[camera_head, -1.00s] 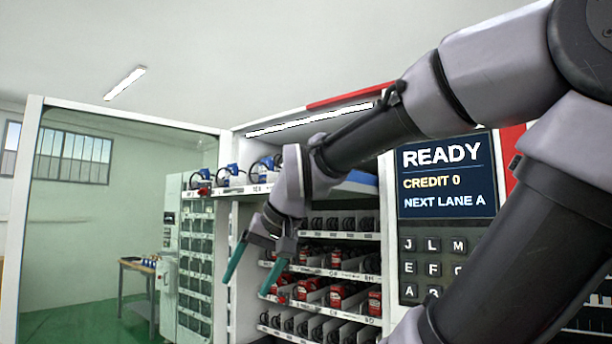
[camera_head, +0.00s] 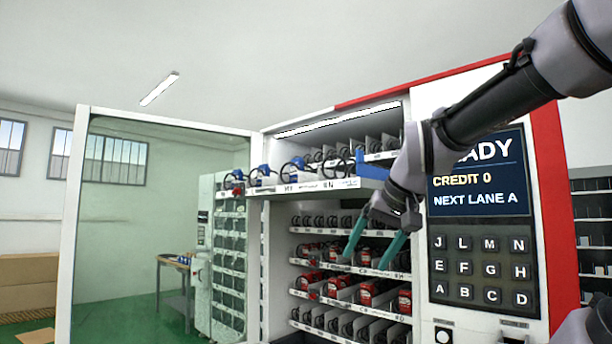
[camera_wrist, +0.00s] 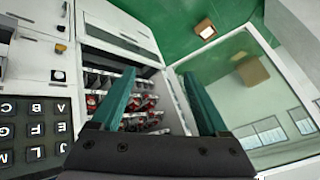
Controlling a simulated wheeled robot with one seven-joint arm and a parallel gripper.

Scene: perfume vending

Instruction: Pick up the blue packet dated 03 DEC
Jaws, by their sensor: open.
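Several blue items (camera_head: 262,173) with dark coils around them stand in a row on a pulled-out upper shelf (camera_head: 300,187) of the vending machine in the head view. Their print is too small to read, so I cannot tell which is dated 03 DEC. My gripper (camera_head: 365,262) is open and empty, its two teal fingers pointing down in front of the lower shelves, below and to the right of the blue items. In the wrist view the open fingers (camera_wrist: 159,75) frame the shelves; no blue packet can be made out there.
Red packets (camera_head: 367,292) fill a lower shelf behind my fingers. The open glass door (camera_head: 160,225) stands to the left. The keypad panel (camera_head: 480,265) with its screen is to the right. A small table (camera_head: 178,266) stands farther back.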

